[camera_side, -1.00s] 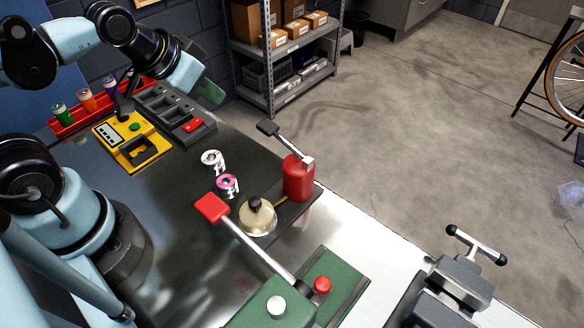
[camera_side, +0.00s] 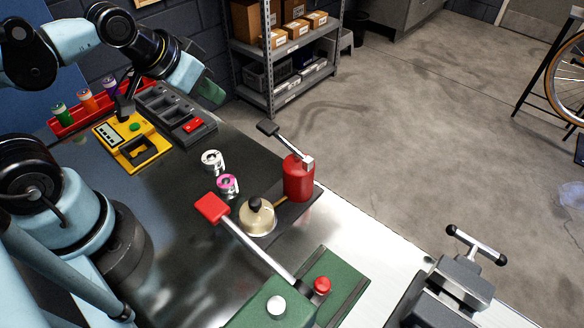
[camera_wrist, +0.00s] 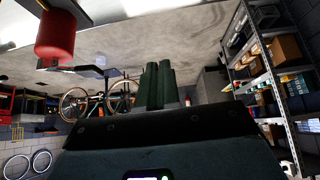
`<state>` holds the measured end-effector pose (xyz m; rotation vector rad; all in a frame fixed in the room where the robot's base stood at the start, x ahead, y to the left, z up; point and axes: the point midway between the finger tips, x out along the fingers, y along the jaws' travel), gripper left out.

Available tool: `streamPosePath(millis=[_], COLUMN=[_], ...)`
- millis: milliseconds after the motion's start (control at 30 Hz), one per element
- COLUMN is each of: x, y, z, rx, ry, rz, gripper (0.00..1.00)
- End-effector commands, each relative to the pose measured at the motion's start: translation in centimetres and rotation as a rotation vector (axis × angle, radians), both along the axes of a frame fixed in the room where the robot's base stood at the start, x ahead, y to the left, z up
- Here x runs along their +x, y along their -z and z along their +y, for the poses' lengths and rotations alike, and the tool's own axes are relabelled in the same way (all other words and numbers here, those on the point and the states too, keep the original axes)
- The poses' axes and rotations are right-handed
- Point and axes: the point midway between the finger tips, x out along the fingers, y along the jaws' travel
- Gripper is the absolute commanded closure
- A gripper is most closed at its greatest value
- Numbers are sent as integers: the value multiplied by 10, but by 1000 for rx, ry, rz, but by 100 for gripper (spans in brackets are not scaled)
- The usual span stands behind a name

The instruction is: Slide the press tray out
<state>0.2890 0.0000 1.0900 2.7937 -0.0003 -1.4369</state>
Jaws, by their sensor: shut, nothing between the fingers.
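A green press (camera_side: 275,305) with a long metal lever ending in a red grip (camera_side: 211,207) stands at the bottom of the side view, partly cut off by the frame edge. A flat green part with a red knob (camera_side: 322,285) lies at its right; I cannot tell whether this is the tray. My gripper (camera_side: 212,93) is high at the upper left, well away from the press, above the far end of the bench. Its green fingers are together and empty, pointing up in the wrist view (camera_wrist: 157,85). The press is not recognisable in the wrist view.
A red cylinder with a lever (camera_side: 298,178) and a brass dome (camera_side: 257,216) stand behind the press. A yellow device (camera_side: 132,140) and dark tray (camera_side: 176,112) are at the back. A vise (camera_side: 450,290) stands right.

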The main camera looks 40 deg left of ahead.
Motion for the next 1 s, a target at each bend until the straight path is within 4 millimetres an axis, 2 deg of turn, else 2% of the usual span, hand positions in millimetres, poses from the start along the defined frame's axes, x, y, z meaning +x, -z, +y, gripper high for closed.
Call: streamPosePath(millis=[33,167,267,300,467,600,700,833,1000], x=[0,3,6,6,-4,-26,-44,-61,-69], y=[0,-2,-5,-6,-9,-9,-8,-7,-3], z=[-1,-19,-54,-72,-148,-211,-244,-270,-280], rx=[1,27,71,93,171,216,229,232,231], ry=[7,127,357,477,999,1460,1729,1950,2039], rz=[2,34,88,112,179,193,180,157,143], gripper=[89,69,54,50,50,50,50,50,50])
